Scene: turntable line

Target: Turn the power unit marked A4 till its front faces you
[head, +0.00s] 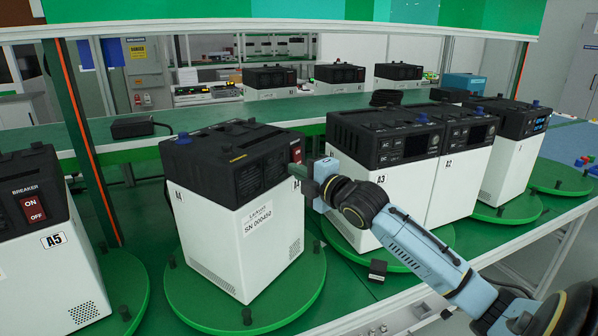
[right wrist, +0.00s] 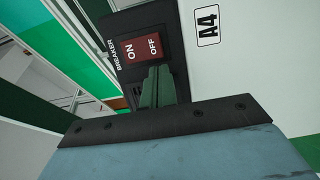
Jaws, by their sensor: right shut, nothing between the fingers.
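The power unit A4 (head: 240,235) is a white box with a black top, standing on a green turntable (head: 190,300). It is turned with a corner towards me. A face with a vent, a yellow mark and an SN 000450 label shows broadly. Its red breaker switch (head: 296,151) is on the right-hand side, seen edge-on. In the right wrist view, the breaker (right wrist: 143,48) and A4 label (right wrist: 207,25) show close up. My right gripper (head: 322,174) is shut and empty beside that breaker side; I cannot tell whether it touches. My left gripper is not in view.
Unit A5 (head: 70,275) stands at the left, breaker side showing. Units A3 (head: 350,204) and A2 (head: 450,185) and another unit (head: 512,165) stand to the right. A small black block (head: 377,270) is near my right arm. Turntable pegs (head: 247,316) stick up at the rim.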

